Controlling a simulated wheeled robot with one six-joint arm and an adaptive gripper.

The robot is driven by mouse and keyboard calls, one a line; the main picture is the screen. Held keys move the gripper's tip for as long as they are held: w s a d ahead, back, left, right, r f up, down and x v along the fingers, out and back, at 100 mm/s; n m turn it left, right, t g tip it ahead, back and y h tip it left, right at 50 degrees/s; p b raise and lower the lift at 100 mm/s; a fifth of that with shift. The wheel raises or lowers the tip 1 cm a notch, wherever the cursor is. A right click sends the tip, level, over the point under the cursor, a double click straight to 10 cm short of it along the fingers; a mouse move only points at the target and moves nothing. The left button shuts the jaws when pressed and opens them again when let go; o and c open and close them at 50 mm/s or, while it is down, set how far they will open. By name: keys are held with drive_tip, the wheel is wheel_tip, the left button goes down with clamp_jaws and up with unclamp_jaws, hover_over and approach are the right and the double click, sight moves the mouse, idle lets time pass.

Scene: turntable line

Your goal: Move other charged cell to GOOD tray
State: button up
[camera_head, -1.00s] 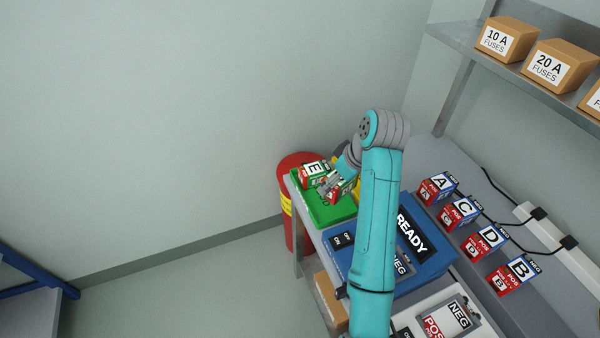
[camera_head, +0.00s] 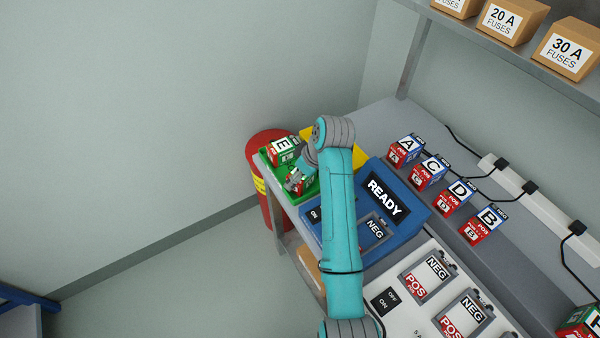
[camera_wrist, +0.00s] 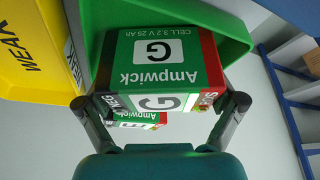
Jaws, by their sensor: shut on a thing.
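My gripper (camera_wrist: 165,105) is shut on cell G (camera_wrist: 158,62), a green, red and black block marked Ampwick, with a finger at each side of it. In the head view my gripper (camera_head: 294,182) and the held cell (camera_head: 304,183) are at the green tray (camera_wrist: 225,38). I cannot tell whether the cell touches the tray floor. Cell E (camera_head: 282,148) sits in the far left part of the green tray and shows partly behind cell G in the wrist view (camera_wrist: 142,119). Any GOOD label on the tray is hidden.
A yellow WEAK tray (camera_wrist: 35,75) adjoins the green one. A blue READY unit (camera_head: 412,222) stands to the right, with cells A, C, D and B (camera_head: 488,222) behind it. A red drum (camera_head: 256,160) stands beside the table. A shelf (camera_head: 560,78) with fuse boxes is at upper right.

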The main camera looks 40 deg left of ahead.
idle(0.3)
drive_tip(key=o, duration=1.3)
drive_tip(key=shift+f, duration=0.15)
drive_tip(key=shift+o, duration=0.2)
drive_tip(key=v, duration=1.2)
